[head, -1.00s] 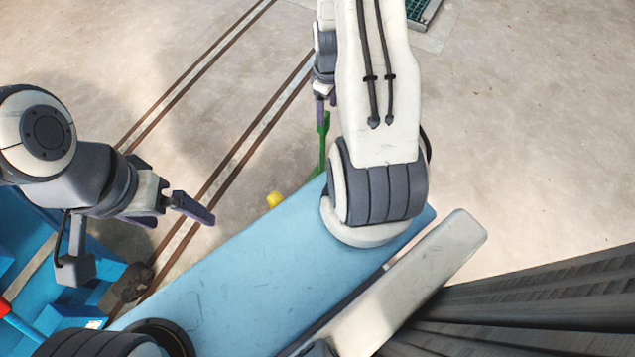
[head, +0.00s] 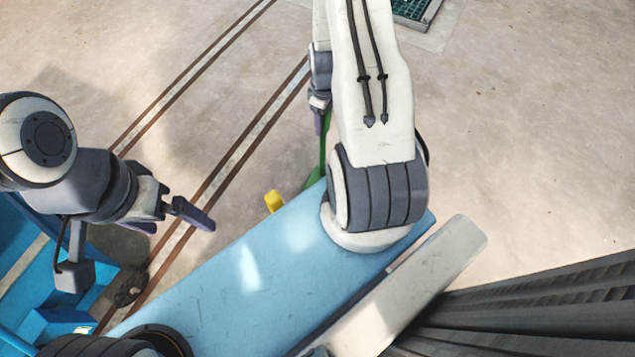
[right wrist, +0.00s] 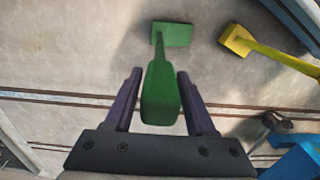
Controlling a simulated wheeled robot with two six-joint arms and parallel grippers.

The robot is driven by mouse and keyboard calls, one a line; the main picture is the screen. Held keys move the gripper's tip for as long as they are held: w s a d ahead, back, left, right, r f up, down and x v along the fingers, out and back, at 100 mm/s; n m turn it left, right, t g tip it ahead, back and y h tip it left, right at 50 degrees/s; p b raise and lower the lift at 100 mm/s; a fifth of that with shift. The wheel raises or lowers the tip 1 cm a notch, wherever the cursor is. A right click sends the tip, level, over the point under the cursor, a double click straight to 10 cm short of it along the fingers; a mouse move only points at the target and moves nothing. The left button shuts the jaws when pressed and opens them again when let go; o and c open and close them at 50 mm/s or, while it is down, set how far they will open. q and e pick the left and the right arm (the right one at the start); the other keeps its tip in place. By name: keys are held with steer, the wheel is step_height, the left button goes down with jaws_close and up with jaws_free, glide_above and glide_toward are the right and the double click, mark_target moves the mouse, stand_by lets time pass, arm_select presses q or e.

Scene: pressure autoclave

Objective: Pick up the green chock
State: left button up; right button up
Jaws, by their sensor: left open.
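The green chock (right wrist: 171,36) lies on the floor in the right wrist view. Its green handle (right wrist: 160,95) rises towards the camera between the purple fingers of my right gripper (right wrist: 160,75). A narrow gap shows on each side of the handle, so the gripper looks open around it. In the head view part of the green chock (head: 315,179) shows beyond the blue panel's edge, beside my right arm. My right gripper (head: 321,122) is at the upper handle there, partly hidden by the arm. My left gripper (head: 170,216) is open and empty at the left.
A yellow chock (right wrist: 237,41) with a long handle lies right of the green one; its top also shows in the head view (head: 274,201). Blue equipment (head: 30,240) stands below my left arm. The blue panel (head: 250,265) fills the lower middle. Open floor lies beyond.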

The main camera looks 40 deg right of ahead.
jaws_close()
stand_by(1.2)
